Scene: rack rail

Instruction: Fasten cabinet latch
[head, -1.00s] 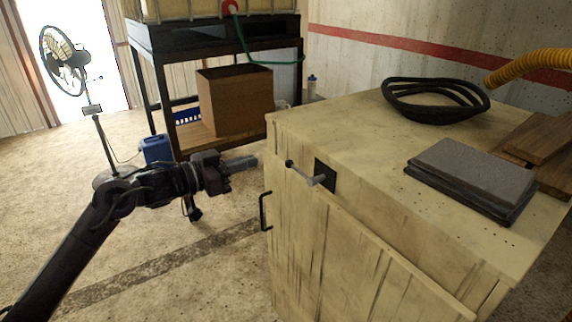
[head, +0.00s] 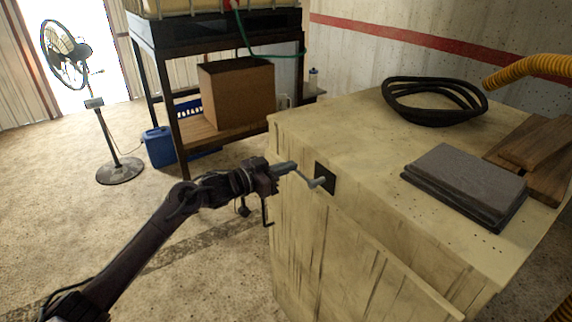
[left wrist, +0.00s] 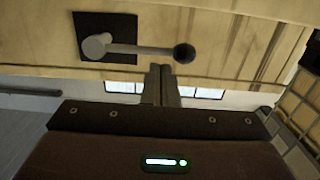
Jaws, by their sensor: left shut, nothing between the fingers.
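The latch is a grey metal lever (head: 318,182) on a dark square plate (head: 327,177), near the top corner of the pale wooden cabinet (head: 345,240). In the left wrist view the lever (left wrist: 140,49) lies nearly level, from its round pivot to a dark ball knob (left wrist: 184,54). My left gripper (head: 292,166) is shut and empty at the lever's knob end, hiding the knob in the head view. In the left wrist view its fingertips (left wrist: 160,70) are just below the lever, beside the knob; I cannot tell whether they touch. My right gripper is not in view.
A coiled black hose (head: 435,102), a grey slab (head: 465,180) and wooden boards (head: 535,150) lie on top. A metal rack with a cardboard box (head: 237,95) and a fan (head: 110,150) stand behind.

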